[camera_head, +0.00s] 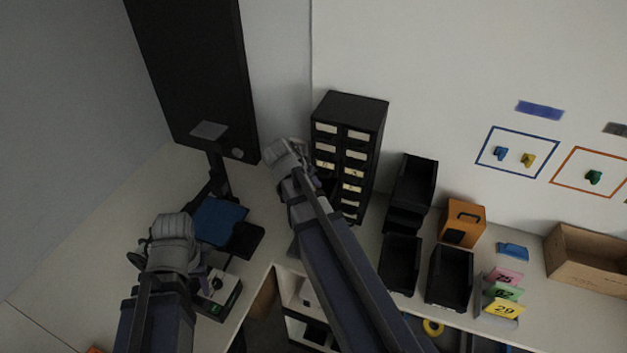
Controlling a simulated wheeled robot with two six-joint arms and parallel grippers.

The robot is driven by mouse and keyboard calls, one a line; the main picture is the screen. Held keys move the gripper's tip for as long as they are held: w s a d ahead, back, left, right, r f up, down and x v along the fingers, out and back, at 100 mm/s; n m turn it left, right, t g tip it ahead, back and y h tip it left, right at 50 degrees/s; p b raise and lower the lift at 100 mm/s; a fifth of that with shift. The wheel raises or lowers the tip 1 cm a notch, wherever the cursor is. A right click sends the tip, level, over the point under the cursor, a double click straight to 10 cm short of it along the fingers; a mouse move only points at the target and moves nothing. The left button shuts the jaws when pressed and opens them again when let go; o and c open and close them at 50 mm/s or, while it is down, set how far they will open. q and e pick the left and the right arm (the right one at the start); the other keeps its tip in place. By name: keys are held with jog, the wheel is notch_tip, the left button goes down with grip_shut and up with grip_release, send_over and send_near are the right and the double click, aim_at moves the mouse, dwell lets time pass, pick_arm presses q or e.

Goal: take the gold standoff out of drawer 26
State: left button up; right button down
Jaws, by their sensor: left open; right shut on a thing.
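A black drawer cabinet (349,106) with two columns of pale-labelled drawers stands against the wall, right of centre. The label numbers are too small to read, so I cannot pick out drawer 26. The gold standoff is not visible. My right gripper (284,152) is at the cabinet's left side, next to the left column, and covers part of it. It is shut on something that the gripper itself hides. My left gripper (168,228) is open over the left part of the counter, well away from the cabinet.
Black bins (400,265) stand right of the cabinet, with an orange box (463,224), numbered cards (503,307) and an open carton (588,258) further right. A device with a blue pad (218,222) stands behind my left gripper. The far-left counter is clear.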

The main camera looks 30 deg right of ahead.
notch_tip(320, 180, up, 10)
jog(key=p, duration=0.8)
jog(key=shift+p, duration=0.35)
